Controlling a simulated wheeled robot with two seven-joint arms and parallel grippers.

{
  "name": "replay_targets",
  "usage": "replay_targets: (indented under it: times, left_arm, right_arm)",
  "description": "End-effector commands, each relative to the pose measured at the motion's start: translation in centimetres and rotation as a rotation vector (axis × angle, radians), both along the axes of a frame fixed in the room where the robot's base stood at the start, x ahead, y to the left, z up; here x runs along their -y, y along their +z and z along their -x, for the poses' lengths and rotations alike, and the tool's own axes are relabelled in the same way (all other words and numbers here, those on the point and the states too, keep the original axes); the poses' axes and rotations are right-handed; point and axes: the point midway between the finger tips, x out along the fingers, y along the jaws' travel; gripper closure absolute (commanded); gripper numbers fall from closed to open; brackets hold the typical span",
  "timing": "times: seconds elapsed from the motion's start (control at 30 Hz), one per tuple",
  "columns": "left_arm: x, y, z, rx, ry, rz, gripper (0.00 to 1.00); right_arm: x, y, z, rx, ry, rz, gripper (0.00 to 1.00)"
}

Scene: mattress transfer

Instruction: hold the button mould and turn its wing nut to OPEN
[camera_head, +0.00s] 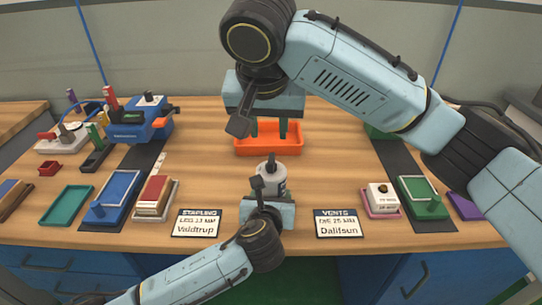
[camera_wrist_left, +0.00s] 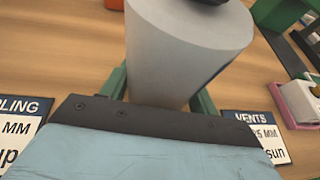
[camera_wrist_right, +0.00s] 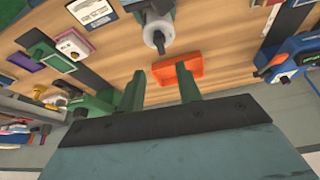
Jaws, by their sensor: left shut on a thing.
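The button mould is a grey cylinder (camera_head: 272,184) standing near the front middle of the table. In the left wrist view the mould (camera_wrist_left: 185,50) fills the space between the green fingers of my left gripper (camera_wrist_left: 165,95), which is shut on it. A dark piece, apparently the wing nut (camera_wrist_right: 158,43), sits on its top; its setting is too small to read. My right gripper (camera_head: 268,131) is open and empty above the orange tray (camera_head: 268,152), behind the mould. Its fingers point down, apart from the mould.
Two signs, Valdtrup (camera_head: 196,223) and Dalifsun (camera_head: 338,223), lie at the front edge on either side of the mould. A blue device (camera_head: 138,122) and trays are at left. A green tray (camera_head: 424,198) and a white block (camera_head: 382,198) are at right. Wood beside the mould is clear.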

Motion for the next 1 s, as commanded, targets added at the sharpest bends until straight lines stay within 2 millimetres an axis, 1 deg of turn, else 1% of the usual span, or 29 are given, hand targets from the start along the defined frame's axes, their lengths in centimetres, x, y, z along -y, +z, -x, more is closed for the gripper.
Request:
replay_targets:
  times: [0.03, 0.17, 0.4, 0.5, 0.6, 0.7, 1.0]
  left_arm:
    - [0.1, 0.2, -0.1, 0.005, -0.001, 0.002, 0.84]
    - [0.1, 0.2, -0.1, 0.005, -0.001, 0.002, 0.84]
    - [0.1, 0.2, -0.1, 0.005, -0.001, 0.002, 0.84]
    - [0.1, 0.3, -0.1, 0.005, -0.001, 0.002, 0.84]
    - [0.1, 0.2, -0.1, 0.005, -0.001, 0.002, 0.84]
    - [0.1, 0.3, -0.1, 0.005, -0.001, 0.002, 0.84]
    - [0.1, 0.3, -0.1, 0.005, -0.001, 0.002, 0.84]
  right_arm:
    - [0.1, -0.6, -0.3, -0.002, -0.004, 0.002, 0.65]
    - [0.2, -2.8, -1.2, -0.003, -0.005, 0.001, 0.65]
    - [0.4, -7.2, -3.0, -0.002, -0.003, 0.0, 0.65]
    - [0.5, -8.6, -3.6, -0.002, -0.002, 0.0, 0.65]
    - [0.5, -9.6, -4.1, -0.001, -0.003, -0.001, 0.65]
    - [0.5, -10.2, -4.3, 0.0, -0.001, -0.002, 0.65]
    - [0.5, -10.5, -4.4, 0.0, -0.001, -0.003, 0.65]
